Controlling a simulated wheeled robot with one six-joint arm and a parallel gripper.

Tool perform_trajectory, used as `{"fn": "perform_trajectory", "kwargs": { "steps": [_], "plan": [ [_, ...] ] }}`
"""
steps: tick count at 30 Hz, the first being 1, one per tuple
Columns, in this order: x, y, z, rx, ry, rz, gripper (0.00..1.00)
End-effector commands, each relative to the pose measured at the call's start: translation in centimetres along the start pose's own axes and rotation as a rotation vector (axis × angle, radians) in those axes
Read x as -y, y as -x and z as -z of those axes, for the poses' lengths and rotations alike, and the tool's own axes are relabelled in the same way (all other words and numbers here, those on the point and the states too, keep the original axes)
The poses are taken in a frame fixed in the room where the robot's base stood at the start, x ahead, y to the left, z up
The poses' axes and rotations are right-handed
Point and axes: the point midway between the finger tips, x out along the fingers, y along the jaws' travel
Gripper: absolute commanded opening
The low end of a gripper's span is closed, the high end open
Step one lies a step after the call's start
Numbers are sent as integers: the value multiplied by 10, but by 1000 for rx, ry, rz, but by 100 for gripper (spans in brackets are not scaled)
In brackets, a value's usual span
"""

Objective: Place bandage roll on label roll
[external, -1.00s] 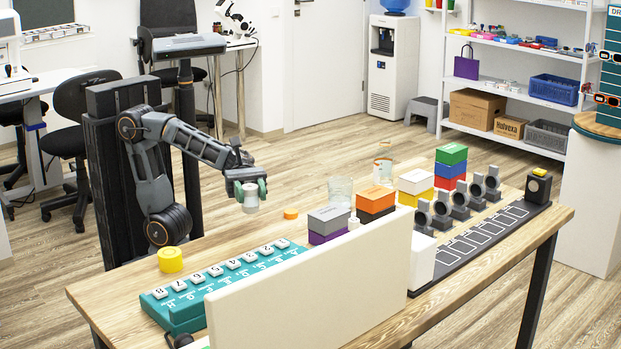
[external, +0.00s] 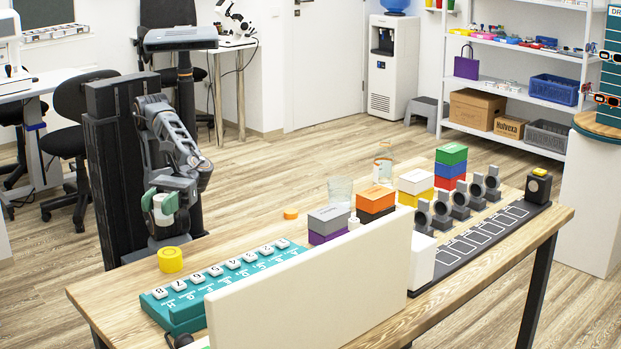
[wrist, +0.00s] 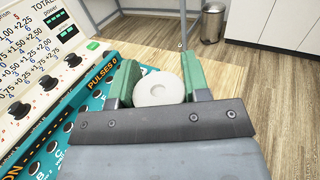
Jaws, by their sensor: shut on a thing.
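The bandage roll (external: 162,213) is white and round. My gripper (external: 160,202) is shut on it, with a green finger on each side, and holds it in the air. In the wrist view the bandage roll (wrist: 151,92) sits between the green fingers of my gripper (wrist: 157,80), its round face with a centre dimple showing. A yellow roll (external: 170,261), which looks like the label roll, lies flat near the left end of the wooden table (external: 235,238). The bandage roll is above it in the external picture, apart from it. The yellow roll does not show in the wrist view.
A teal number panel (external: 222,279) lies right of the yellow roll, behind a cream board (external: 310,285). A small orange disc (external: 291,213), a glass (external: 340,192) and stacked boxes (external: 375,200) stand farther right. The table top around the yellow roll's back and right is bare.

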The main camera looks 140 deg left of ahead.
Motion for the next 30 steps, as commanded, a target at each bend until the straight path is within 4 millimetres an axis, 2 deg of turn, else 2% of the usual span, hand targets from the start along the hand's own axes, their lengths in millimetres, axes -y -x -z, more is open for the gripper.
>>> {"fn": "perform_trajectory", "kwargs": {
  "steps": [12,15,30],
  "plan": [
    [-3,-1,59,3,-5,-7,20],
    [-3,-1,68,3,-5,-8,20],
    [-3,-1,75,3,-7,-8,20]
  ]
}}
